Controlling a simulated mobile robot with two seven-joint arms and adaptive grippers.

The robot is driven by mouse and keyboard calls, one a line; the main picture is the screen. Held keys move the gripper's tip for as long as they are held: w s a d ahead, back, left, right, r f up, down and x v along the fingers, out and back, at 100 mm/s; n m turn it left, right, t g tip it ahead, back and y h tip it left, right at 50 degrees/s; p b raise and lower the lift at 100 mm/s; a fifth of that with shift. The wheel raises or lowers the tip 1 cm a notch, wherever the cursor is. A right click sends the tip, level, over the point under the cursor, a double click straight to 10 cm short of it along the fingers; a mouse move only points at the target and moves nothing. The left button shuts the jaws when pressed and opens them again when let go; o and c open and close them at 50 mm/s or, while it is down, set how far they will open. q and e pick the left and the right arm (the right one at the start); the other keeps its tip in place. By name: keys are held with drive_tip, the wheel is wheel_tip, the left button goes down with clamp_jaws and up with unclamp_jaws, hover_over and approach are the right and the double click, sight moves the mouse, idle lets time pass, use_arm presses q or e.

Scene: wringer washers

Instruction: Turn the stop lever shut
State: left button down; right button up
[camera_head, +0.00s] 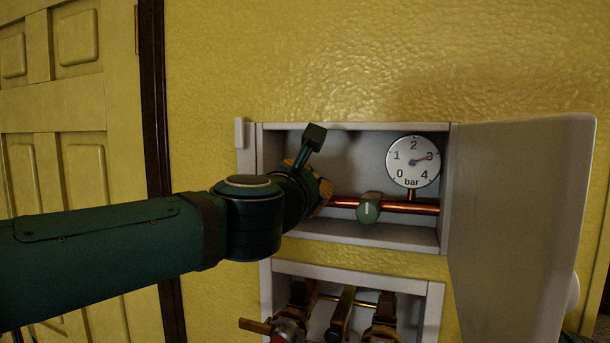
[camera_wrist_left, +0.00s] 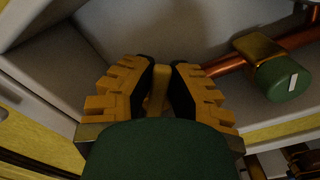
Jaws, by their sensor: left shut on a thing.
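My left gripper (camera_head: 322,190) reaches into the upper open wall box; its fingers are mostly hidden by the wrist in the head view. In the left wrist view, the left gripper (camera_wrist_left: 161,70) is shut on a narrow brass-yellow piece, the stop lever (camera_wrist_left: 159,92). Most of the lever is hidden by the fingers, so its angle is hard to tell. The lever sits by the left end of the copper pipe (camera_head: 424,208). My right gripper is not in view.
Right of the gripper, a green knob (camera_head: 369,208) with a white mark sits on the pipe. A gauge (camera_head: 413,162) above reads about 3 bar. The box door (camera_head: 520,220) stands open at right. A lower box (camera_head: 434,300) holds brass fittings.

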use_arm(q)
drive_tip(key=shift+s+d+f+m+p, duration=0.1)
drive_tip(key=shift+d+f+m+p, duration=0.1)
drive_tip(key=shift+m, duration=0.55)
drive_tip(key=shift+d+f+m+p, duration=0.15)
drive_tip(key=shift+d+m+p, duration=0.05)
drive_tip(key=shift+m, duration=0.55)
drive_tip(key=shift+f, duration=0.1)
drive_tip(key=c, duration=0.9)
unclamp_jaws()
drive_tip(key=shift+c, duration=0.2)
drive_tip(key=v, duration=1.2)
